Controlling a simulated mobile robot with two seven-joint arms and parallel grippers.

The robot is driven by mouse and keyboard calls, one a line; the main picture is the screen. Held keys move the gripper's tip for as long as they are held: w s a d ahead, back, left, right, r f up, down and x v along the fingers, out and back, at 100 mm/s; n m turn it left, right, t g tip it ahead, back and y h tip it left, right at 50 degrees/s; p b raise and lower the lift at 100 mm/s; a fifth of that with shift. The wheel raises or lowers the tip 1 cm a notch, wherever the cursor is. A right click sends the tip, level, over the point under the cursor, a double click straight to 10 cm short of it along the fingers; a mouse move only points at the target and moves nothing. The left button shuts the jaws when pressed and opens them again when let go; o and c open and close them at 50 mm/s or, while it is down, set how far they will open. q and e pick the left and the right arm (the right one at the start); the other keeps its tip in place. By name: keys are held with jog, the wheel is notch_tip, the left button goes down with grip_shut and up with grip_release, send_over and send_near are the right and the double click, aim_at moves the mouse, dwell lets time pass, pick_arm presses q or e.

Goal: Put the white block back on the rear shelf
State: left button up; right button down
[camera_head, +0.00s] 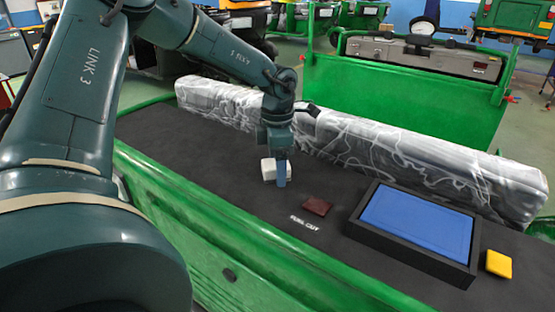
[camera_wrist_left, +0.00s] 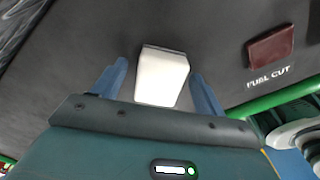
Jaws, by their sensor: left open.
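The white block (camera_head: 268,169) rests on the dark bed of the green rickshaw in the head view. My left gripper (camera_head: 277,178) points down at it from above, and a blue finger stands in front of the block. In the left wrist view the white block (camera_wrist_left: 161,78) lies between the two blue fingers of my left gripper (camera_wrist_left: 157,85), with gaps on both sides. The left gripper is open. My right gripper is not in view.
A dark red block (camera_head: 317,206) lies near the "FUEL CUT" lettering. A black tray with a blue inside (camera_head: 418,219) and a yellow block (camera_head: 498,264) are to the right. A long wrapped bundle (camera_head: 370,147) lies behind. Green side walls (camera_head: 215,225) edge the bed.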

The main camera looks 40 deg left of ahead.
pick_arm(q)
notch_tip(320, 180, up, 13)
jog(key=b, duration=0.1)
dwell(0.4)
